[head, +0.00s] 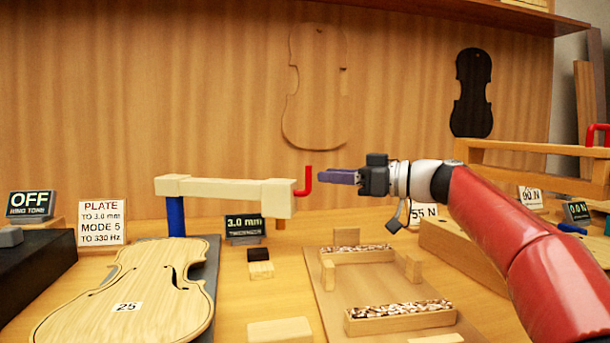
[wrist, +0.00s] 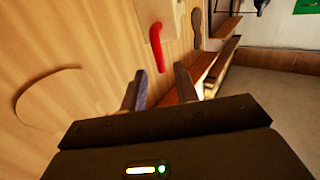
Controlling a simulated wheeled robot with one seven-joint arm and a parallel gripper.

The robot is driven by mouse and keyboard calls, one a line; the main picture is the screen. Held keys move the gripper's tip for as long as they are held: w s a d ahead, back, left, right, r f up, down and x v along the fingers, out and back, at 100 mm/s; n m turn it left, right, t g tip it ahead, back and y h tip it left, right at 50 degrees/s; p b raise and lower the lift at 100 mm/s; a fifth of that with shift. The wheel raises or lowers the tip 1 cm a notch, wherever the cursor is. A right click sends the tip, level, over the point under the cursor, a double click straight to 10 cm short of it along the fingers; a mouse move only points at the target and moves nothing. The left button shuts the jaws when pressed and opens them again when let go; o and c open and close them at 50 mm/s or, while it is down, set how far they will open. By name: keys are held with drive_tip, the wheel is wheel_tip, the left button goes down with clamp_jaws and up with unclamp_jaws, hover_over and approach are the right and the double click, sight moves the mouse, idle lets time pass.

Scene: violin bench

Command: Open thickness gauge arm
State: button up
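The thickness gauge has a cream-coloured arm (head: 225,191) that lies level on a blue post (head: 175,216) at its left end. A red hooked handle (head: 307,182) sticks up at the arm's right end; it also shows in the wrist view as a red bar (wrist: 157,46). A display (head: 244,227) below the arm reads 3.0 mm. My gripper (head: 322,177) is just right of the red handle, apart from it, pointing left. In the wrist view its two fingers (wrist: 158,88) stand apart with nothing between them.
A violin plate (head: 130,290) marked 25 lies at the front left. A wooden board (head: 385,290) with several blocks and speckled strips lies below my arm. Signs (head: 102,222) stand along the back. The space around the handle looks clear.

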sight(309, 185)
drive_tip(key=p+x, duration=0.1)
drive_tip(key=x, duration=0.4)
drive_tip(key=shift+w+a, duration=0.2)
drive_tip(key=shift+a, duration=0.15)
clamp_jaws()
